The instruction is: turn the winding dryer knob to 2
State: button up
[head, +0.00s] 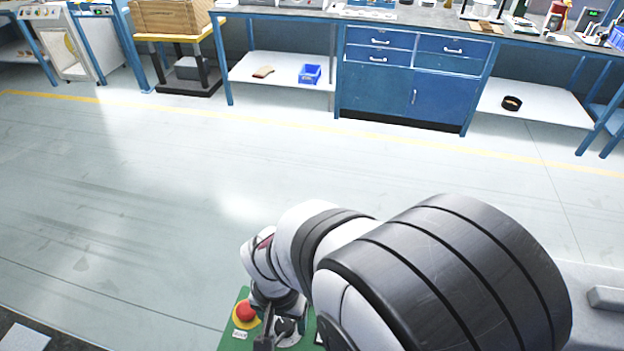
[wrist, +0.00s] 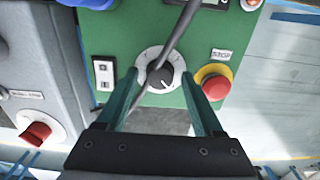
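A dark round knob (wrist: 161,79) sits on a white dial (wrist: 150,60) on a green panel (wrist: 188,41) in the wrist view. The dial's marks are too small to read, and I see no label naming the knob. My gripper (wrist: 160,74) is open, its two green fingers spread to the left and right of the dial, with nothing held. I cannot tell whether the fingertips are level with the knob or above it. In the head view, the knob (head: 286,326) and panel (head: 228,327) show at the bottom, partly hidden by my arm.
A red stop button (wrist: 215,84) on a yellow base sits close to the right finger. A rocker switch (wrist: 103,72) is left of the dial. A dark thin rod or cable (wrist: 179,32) crosses in front of the dial. Another red knob (wrist: 37,133) is on a grey unit.

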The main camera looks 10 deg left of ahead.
grip_shut()
jog(key=shift+n, duration=0.3)
jog(key=n, duration=0.3)
jog(key=shift+n, duration=0.3)
jog(key=n, duration=0.4)
jog(key=shift+n, duration=0.3)
jog(key=n, duration=0.4)
jog(key=shift+n, duration=2.4)
